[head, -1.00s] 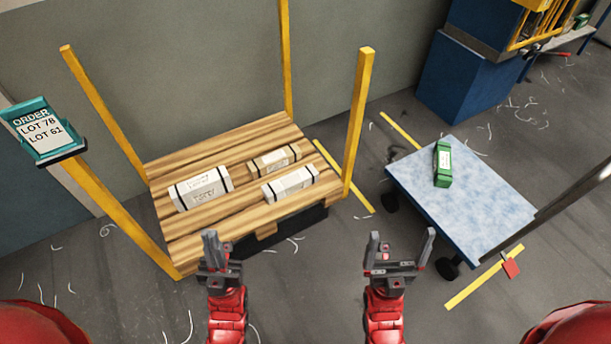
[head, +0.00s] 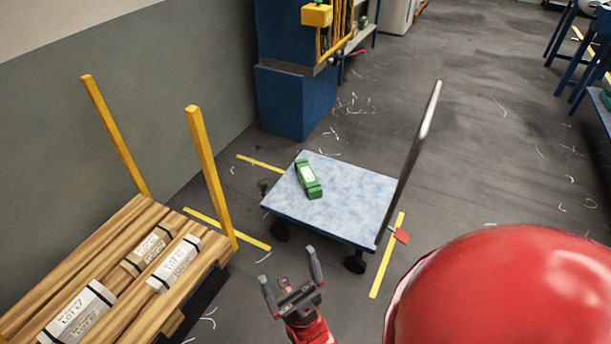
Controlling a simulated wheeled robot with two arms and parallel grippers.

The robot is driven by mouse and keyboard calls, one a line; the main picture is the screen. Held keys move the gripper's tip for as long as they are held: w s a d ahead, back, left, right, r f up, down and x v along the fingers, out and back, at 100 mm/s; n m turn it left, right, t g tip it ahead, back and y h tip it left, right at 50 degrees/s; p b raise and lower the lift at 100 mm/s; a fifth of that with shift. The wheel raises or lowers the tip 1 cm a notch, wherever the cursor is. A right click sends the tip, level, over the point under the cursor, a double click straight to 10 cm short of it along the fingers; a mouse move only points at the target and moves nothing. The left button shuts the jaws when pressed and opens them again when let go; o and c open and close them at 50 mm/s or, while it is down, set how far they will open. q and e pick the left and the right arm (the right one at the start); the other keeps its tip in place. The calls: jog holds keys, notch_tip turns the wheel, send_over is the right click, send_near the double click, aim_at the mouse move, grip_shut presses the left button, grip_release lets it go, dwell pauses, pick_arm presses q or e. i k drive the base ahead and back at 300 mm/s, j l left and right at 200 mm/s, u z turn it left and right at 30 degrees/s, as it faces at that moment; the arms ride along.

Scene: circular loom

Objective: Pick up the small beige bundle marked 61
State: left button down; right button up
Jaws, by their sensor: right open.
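The small beige bundle (head: 147,250) lies on the wooden slatted pallet (head: 118,225) at the lower left, with a white label and dark bands. Its lot number is too small to read surely. Two white bundles lie on the same pallet: one (head: 176,262) close to its right, and a larger one (head: 76,314) nearer to me, whose label seems to read LOT 67. My right gripper (head: 291,267) is open and empty, low in the middle, to the right of the pallet and apart from every bundle. My left gripper is out of view.
A blue-topped cart (head: 345,205) with a metal handle (head: 417,150) stands ahead, carrying a green bundle (head: 308,179). Yellow posts (head: 211,178) rise at the pallet's corners. A blue machine (head: 297,100) stands behind. The grey floor at the right is mostly open.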

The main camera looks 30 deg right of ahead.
aim_at(147, 250)
jog(key=i+u, duration=0.3)
jog(key=i, duration=0.4)
jog(key=i+l+u, duration=0.15)
jog(key=i+u, duration=0.2)
jog(key=i, duration=0.4)
